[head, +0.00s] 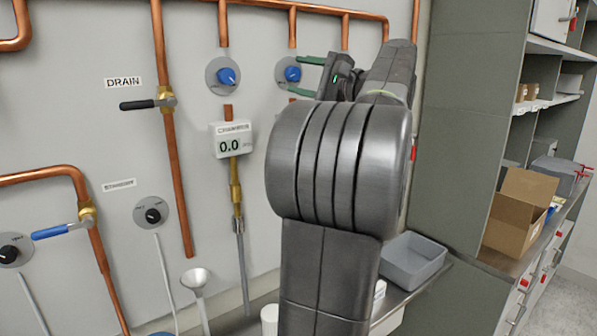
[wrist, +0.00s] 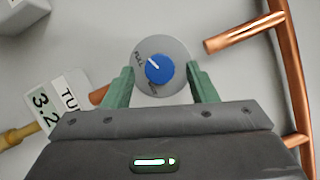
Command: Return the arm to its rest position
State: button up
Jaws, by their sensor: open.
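My gripper (head: 308,76) is raised in front of the wall panel, with its green fingers apart on either side of a blue knob (head: 292,73) on a round grey plate. In the wrist view the open fingers (wrist: 161,84) flank the blue knob (wrist: 159,69), with clear gaps between the fingers and the knob. Nothing is held. I cannot tell how far the fingertips stand from the plate. My arm fills the middle of the head view and hides part of the panel behind it.
Copper pipes (head: 171,130) run over the panel. A second blue knob (head: 226,76) and a display reading 0.0 (head: 233,140) are left of my arm. A grey bin (head: 411,262) sits on the counter at right. Shelves with a cardboard box (head: 518,214) stand further right.

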jog(key=m, duration=0.2)
jog(key=m+t, duration=0.1)
jog(key=m, duration=0.1)
jog(key=shift+s+a+f+t+y, duration=0.1)
jog(key=shift+f+t+y, duration=0.05)
jog(key=shift+t+y, duration=0.15)
